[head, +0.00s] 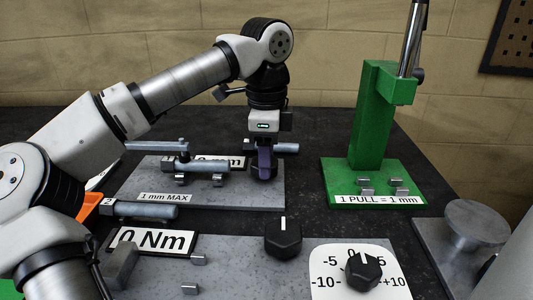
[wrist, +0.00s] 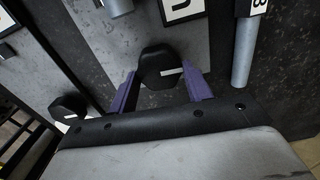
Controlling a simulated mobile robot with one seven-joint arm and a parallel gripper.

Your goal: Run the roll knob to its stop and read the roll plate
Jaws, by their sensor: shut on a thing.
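My gripper (head: 263,168) points down at the back grey plate marked "1 mm MAX" (head: 243,190). Its purple fingers are shut around a black knob, which they hide in the head view. In the wrist view the knob (wrist: 158,66) sits between the fingers, its white line towards the right of the picture. A white plate (head: 236,162) behind shows large letters, partly hidden by metal parts; it also shows at the top of the wrist view (wrist: 184,8). No label with the word "roll" is readable, so I cannot tell which knob or plate is the roll one.
The front grey plate (head: 225,270) carries a "0 Nm" plate (head: 152,243), a black knob (head: 283,240) and a -10 to +10 dial knob (head: 362,272). A green stand (head: 370,125) marked "1 PULL = 1 mm" is at right. Cylindrical handles (head: 200,180) lie near my gripper.

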